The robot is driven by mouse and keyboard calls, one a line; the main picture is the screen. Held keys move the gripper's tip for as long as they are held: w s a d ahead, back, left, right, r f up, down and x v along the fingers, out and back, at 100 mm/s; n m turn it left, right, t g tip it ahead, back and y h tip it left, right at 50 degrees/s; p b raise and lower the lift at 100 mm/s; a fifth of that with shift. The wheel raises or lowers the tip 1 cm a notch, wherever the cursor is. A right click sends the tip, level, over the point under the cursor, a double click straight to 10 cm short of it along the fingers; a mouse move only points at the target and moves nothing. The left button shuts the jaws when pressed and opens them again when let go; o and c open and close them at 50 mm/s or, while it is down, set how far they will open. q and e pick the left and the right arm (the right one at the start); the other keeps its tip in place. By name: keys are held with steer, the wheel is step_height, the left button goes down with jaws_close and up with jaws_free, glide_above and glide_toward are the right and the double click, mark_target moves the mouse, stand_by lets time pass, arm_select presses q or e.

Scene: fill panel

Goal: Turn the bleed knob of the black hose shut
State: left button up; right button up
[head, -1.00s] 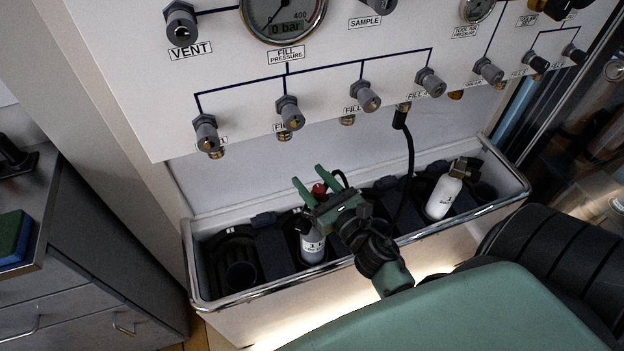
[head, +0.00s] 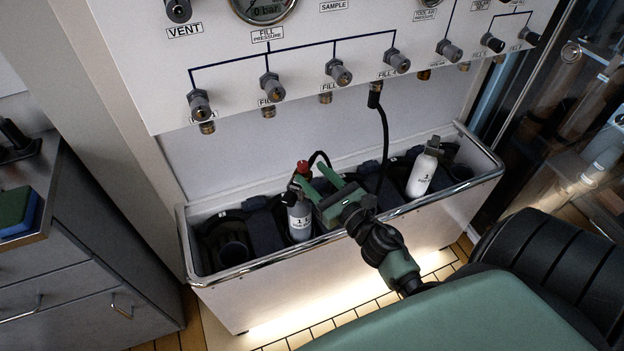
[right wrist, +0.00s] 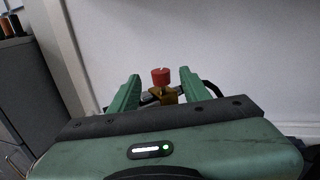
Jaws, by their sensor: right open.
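A small red knob (head: 303,167) stands on top of a grey cylinder (head: 299,222) in the trough below the panel. In the right wrist view the red knob (right wrist: 160,76) sits on a brass fitting (right wrist: 165,95), seen between the fingertips. My right gripper (head: 313,176) is open and empty, its green fingers pointing towards the knob. Whether a finger touches it I cannot tell. The black hose (head: 384,145) hangs from the fitting under the fourth fill valve (head: 397,61) into the trough; a black loop (head: 320,157) shows behind the knob. My left gripper is not in view.
The trough's metal rim (head: 240,266) runs in front of the cylinders. A white cylinder (head: 422,175) stands in the trough further right. The white panel (head: 225,60) with several grey valve knobs rises above. A grey drawer cabinet (head: 70,255) stands at left.

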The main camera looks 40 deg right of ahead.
mark_target(305, 165)
steer(key=shift+w, duration=0.1)
steer(key=shift+d, duration=0.1)
steer(key=shift+d+r+n+y, duration=0.15)
steer(key=shift+d+n+y, duration=0.05)
steer(key=shift+n+y, duration=0.1)
steer(key=s+d+r+n+g+y, duration=0.2)
steer(key=d+r+n+g+y, duration=0.1)
steer(key=d+n+g+y, duration=0.25)
steer(key=shift+m+g+y, duration=0.25)
steer(key=shift+m+g, duration=0.1)
steer(key=shift+g, duration=0.1)
steer(key=w+a, duration=0.1)
steer(key=w+a+f+p, duration=0.1)
steer(key=w+a, duration=0.1)
steer(key=w+a+f, duration=0.1)
steer(key=shift+w+a, duration=0.25)
steer(key=shift+a, duration=0.05)
steer(key=shift+x, duration=0.85)
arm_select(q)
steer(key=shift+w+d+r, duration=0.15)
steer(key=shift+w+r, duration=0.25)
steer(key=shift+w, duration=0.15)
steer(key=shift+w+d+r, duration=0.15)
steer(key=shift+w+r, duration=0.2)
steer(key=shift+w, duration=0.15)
arm_select(e)
steer(key=shift+f, duration=0.15)
